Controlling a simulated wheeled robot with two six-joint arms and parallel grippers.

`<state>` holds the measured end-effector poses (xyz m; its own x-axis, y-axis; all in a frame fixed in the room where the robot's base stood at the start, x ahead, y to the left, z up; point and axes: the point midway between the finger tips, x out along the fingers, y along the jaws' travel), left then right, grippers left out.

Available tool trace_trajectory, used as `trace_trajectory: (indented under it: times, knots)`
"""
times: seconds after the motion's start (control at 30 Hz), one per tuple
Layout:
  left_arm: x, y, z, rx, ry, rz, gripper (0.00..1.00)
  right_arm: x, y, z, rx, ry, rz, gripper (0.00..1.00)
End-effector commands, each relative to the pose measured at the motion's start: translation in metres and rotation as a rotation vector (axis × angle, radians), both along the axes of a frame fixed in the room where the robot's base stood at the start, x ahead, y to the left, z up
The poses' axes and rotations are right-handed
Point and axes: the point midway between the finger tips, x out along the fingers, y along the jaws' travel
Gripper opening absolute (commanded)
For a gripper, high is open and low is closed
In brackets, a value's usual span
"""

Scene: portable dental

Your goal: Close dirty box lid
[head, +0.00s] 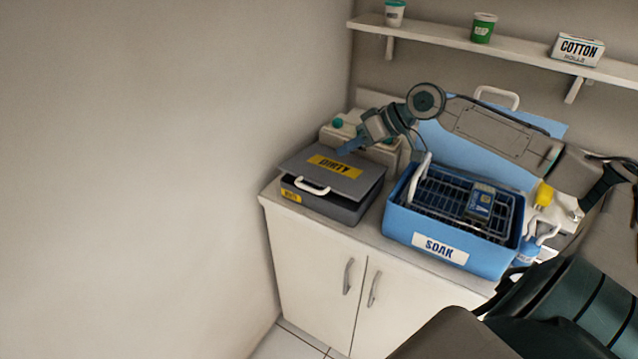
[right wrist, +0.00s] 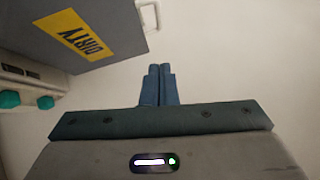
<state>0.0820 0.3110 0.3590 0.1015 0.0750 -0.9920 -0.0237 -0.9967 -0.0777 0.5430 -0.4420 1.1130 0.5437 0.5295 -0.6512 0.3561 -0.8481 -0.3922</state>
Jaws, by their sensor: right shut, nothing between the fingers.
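The dirty box (head: 330,209) is a dark grey box on the left of the white cabinet's counter. Its grey lid (head: 345,187) lies over the top, with a yellow DIRTY label and a white handle at the front. My right gripper (head: 346,149) is shut and empty, near the back of the lid in the head view. In the right wrist view its blue fingers (right wrist: 158,82) are together, and the lid (right wrist: 110,15) shows at upper left, apart from them. My left gripper is not in view.
A blue SOAK tub (head: 400,222) with a rack stands right of the box, its blue lid (head: 450,150) raised behind it. A pale container with green caps (head: 338,123) is behind the dirty box. A shelf (head: 440,38) runs above. The wall is at left.

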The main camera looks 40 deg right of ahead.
Motion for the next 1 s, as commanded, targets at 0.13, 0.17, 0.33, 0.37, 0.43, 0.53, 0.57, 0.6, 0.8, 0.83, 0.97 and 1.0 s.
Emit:
trace_trajectory:
  times: [0.13,0.17,0.33,0.37,0.43,0.53,0.57,0.6,0.8,0.83,0.97,1.0]
  knots:
    - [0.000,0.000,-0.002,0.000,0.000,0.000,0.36,0.006,0.005,-0.004,0.002,-0.002,-0.004,0.00]
    - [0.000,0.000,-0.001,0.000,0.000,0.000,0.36,0.008,0.007,-0.005,0.003,-0.002,-0.003,0.00]
    - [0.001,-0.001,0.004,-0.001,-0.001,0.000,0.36,0.015,0.013,-0.014,0.002,-0.002,-0.004,0.00]
    - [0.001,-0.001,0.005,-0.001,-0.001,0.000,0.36,0.016,0.015,-0.015,0.003,-0.003,-0.005,0.00]
    - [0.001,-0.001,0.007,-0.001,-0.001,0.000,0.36,0.019,0.018,-0.019,0.002,0.000,-0.004,0.00]
    - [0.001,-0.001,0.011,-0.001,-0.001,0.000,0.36,0.025,0.023,-0.025,0.003,-0.002,-0.004,0.00]
    - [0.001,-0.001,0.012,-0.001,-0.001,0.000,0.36,0.026,0.025,-0.027,0.002,-0.002,-0.004,0.00]
    - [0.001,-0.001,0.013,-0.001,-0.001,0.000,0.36,0.029,0.027,-0.029,0.003,-0.002,-0.004,0.00]
    - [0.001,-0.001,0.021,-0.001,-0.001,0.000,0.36,0.040,0.038,-0.044,0.001,-0.001,-0.004,0.00]
    - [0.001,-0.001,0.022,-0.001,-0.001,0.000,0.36,0.042,0.040,-0.046,0.003,-0.001,-0.005,0.00]
    - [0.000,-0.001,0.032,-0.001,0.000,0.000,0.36,0.041,0.047,-0.062,-0.001,0.005,-0.004,0.00]
    - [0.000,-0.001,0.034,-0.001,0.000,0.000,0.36,0.040,0.050,-0.067,-0.001,0.005,-0.004,0.00]
